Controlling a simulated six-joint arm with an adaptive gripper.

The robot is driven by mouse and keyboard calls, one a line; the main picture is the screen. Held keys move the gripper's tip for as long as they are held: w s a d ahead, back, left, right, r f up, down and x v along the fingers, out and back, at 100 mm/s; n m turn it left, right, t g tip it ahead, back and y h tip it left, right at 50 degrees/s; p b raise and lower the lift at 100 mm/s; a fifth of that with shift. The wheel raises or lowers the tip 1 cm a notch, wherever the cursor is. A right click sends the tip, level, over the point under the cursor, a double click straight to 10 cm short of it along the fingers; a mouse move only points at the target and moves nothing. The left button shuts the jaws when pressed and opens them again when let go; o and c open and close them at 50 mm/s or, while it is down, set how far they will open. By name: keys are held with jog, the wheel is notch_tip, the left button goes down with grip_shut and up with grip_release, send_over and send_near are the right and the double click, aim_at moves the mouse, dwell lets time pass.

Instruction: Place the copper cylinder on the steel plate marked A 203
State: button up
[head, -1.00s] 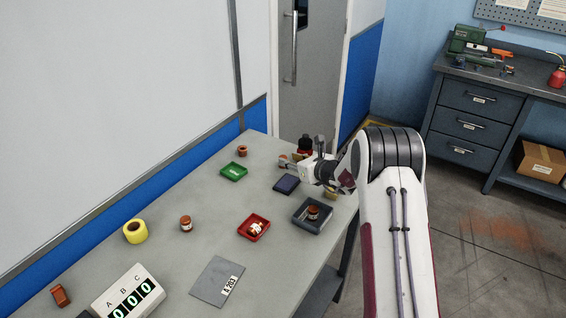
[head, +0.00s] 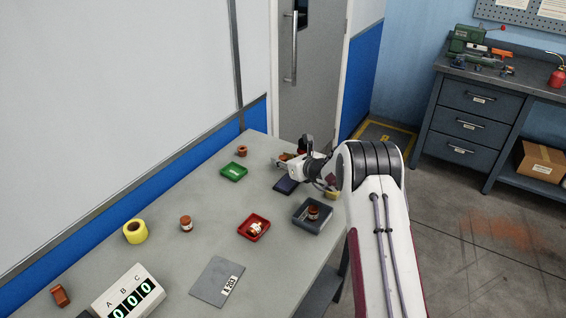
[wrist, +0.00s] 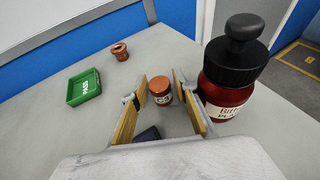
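The steel plate marked A 203 (head: 212,279) lies flat on the bench at the front, with nothing on it. My gripper (head: 284,161) is low over the far right of the bench. In the wrist view its two tan-padded fingers (wrist: 159,80) are open, with a labelled copper cylinder (wrist: 161,93) upright in the gap ahead, apart from both pads. Similar copper pieces stand mid-bench (head: 186,223) and in the grey tray (head: 328,223).
A dark red bottle with a black cap (wrist: 229,80) stands close by my right finger. A copper spool (wrist: 120,52), green tray (wrist: 84,87) and dark blue tray (wrist: 147,134) are nearby. A red tray (head: 243,232), yellow roll (head: 136,231) and counter box (head: 122,284) stand nearer the plate.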

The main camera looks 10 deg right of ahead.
aim_at(283, 157)
dwell(0.4)
grip_shut()
jog(key=shift+r, duration=0.2)
jog(key=shift+r, duration=4.85)
